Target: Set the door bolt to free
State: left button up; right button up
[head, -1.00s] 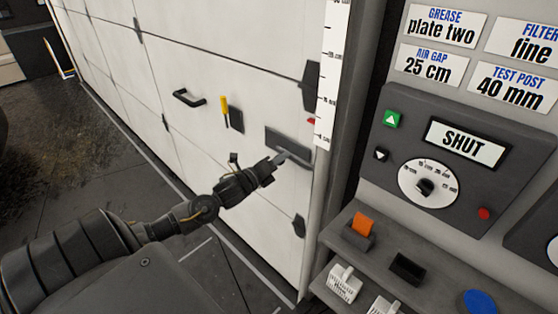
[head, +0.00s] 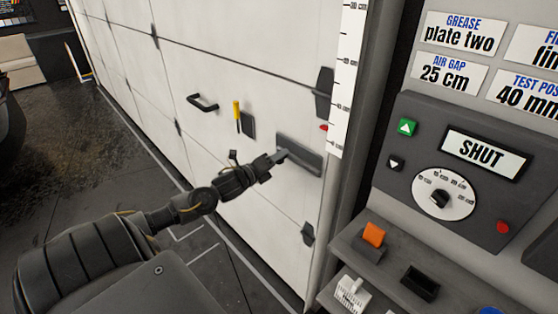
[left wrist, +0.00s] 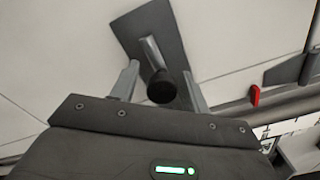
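The door bolt shows as a dark grey plate (head: 312,166) on the white sectional door, near its right edge. In the left wrist view the plate (left wrist: 143,22) carries a grey bar (left wrist: 152,52) ending in a round black knob (left wrist: 161,88). My left gripper (head: 280,156) is at the left part of the plate. In the left wrist view its fingers (left wrist: 160,88) are apart, one on each side of the knob, with gaps showing. Whether a finger touches the knob I cannot tell. My right gripper is not in view.
A yellow handle (head: 237,112) and a black pull handle (head: 202,103) are left of the plate. A red piece (head: 324,128) is above it. On the right stand a white scale strip (head: 345,80) and a control panel (head: 465,170) reading SHUT, above a shelf.

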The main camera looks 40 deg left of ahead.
pick_arm(q)
jog(key=shift+o, duration=0.2)
jog(key=shift+d, duration=0.15)
jog(key=shift+s+f, duration=0.1)
jog(key=shift+s, duration=0.15)
jog(key=s+b, duration=0.1)
jog(key=s, duration=0.9)
jog(key=shift+s+a+b, duration=0.15)
jog(key=shift+a+b, duration=0.25)
jog(key=shift+a, duration=0.05)
